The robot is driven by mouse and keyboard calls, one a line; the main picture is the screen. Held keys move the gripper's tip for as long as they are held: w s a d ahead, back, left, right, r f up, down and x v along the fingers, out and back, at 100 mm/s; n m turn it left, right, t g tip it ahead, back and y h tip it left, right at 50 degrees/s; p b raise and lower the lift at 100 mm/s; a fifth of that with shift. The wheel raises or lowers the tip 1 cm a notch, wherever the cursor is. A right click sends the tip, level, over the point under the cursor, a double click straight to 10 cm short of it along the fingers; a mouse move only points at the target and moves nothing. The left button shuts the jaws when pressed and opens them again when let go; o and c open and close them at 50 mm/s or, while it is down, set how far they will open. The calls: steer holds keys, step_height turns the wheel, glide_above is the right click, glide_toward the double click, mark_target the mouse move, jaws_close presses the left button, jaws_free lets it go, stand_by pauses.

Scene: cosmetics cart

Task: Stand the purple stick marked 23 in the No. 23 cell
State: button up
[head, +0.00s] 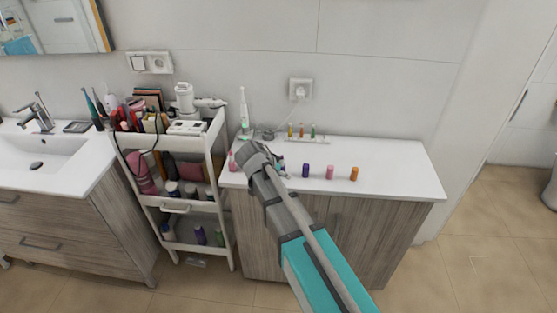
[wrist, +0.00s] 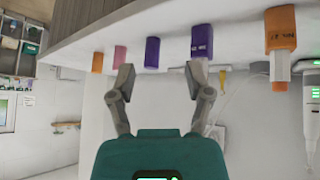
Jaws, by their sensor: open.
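In the wrist view, which looks upside down, two purple sticks hang from the white counter edge at the top. The nearer one (wrist: 201,42) bears a small printed mark, too small to read surely. The plainer purple stick (wrist: 152,53) is beyond the gap between my fingers; it also shows in the head view (head: 306,170). My gripper (wrist: 160,74) is open and empty, its right fingertip just below the marked purple stick in the picture. In the head view my gripper (head: 252,152) is over the counter's left part and hides things behind it. A low rack (head: 322,138) with several small sticks stands at the back; cell numbers are unreadable.
A pink stick (head: 330,172) and an orange stick (head: 354,174) stand to the right on the counter (head: 400,170). Another orange stick (wrist: 280,42) is at right in the wrist view. A white toothbrush (head: 244,112) stands at the back left. A crowded cart (head: 180,210) is at left.

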mark_target(282, 160)
steer(key=w+a+r+t+p, duration=0.1)
steer(key=a+r+p, duration=0.4)
steer(key=r, duration=0.3)
steer(key=shift+w+a+m, duration=0.2)
steer(key=shift+a+m, duration=0.2)
steer(key=shift+a, duration=0.05)
steer(key=b+x, duration=0.6)
steer(key=x, duration=0.2)
steer(key=shift+w+d, duration=0.2)
steer(key=shift+w, duration=0.1)
steer(key=b+x, duration=0.2)
steer(key=x, duration=0.2)
steer(key=shift+s+a+f+b, duration=0.1)
steer(key=shift+s+a+b, duration=0.05)
steer(key=shift+b, duration=0.25)
steer(key=shift+w+d+f+b, duration=0.4)
steer(key=shift+w+b, duration=0.05)
